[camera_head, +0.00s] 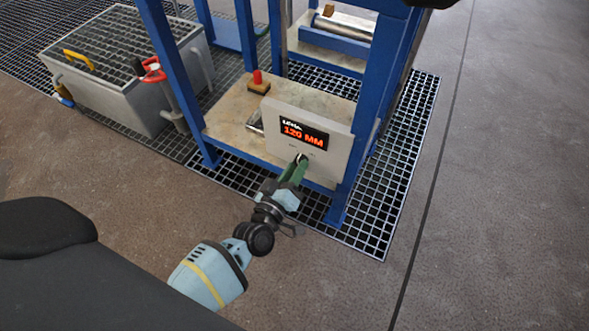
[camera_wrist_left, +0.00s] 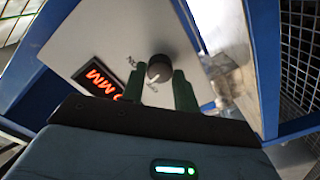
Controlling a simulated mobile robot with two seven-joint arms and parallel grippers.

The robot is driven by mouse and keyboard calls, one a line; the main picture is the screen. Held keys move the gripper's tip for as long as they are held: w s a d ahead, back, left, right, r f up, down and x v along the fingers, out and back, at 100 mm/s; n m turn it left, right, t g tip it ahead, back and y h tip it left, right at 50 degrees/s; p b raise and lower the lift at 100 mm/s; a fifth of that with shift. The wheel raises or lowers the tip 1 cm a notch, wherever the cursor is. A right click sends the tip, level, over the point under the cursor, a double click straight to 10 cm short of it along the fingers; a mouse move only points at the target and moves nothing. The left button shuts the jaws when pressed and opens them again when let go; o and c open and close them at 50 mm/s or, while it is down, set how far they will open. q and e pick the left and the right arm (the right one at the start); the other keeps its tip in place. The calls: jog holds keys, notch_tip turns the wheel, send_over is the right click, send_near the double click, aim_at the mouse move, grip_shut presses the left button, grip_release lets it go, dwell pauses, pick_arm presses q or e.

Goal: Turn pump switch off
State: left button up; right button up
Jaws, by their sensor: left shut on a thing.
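The pump switch is a dark round knob (camera_wrist_left: 159,68) with a white pointer on a light grey panel (camera_head: 318,163). In the head view the knob is mostly hidden by my left gripper (camera_head: 297,165), which reaches the panel's lower part from below. In the left wrist view the green fingers of my left gripper (camera_wrist_left: 170,84) are at the knob, one on each side, shut on it. A lit display (camera_head: 304,134) above the knob reads "120 MM" in red-orange. My right gripper is not in view.
The panel sits in a blue frame (camera_head: 359,133) on a floor grating (camera_head: 388,180). A red button (camera_head: 257,77) stands on the shelf behind the panel. A grey tank (camera_head: 120,75) with a red valve handle (camera_head: 152,70) is at the left. The right floor is clear.

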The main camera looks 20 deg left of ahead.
pick_arm(q)
jog(key=n, duration=0.5)
jog(key=shift+b, duration=0.35)
dwell(0.3)
jog(key=o, duration=1)
jog(key=shift+c, duration=0.2)
jog(key=shift+s, duration=0.1)
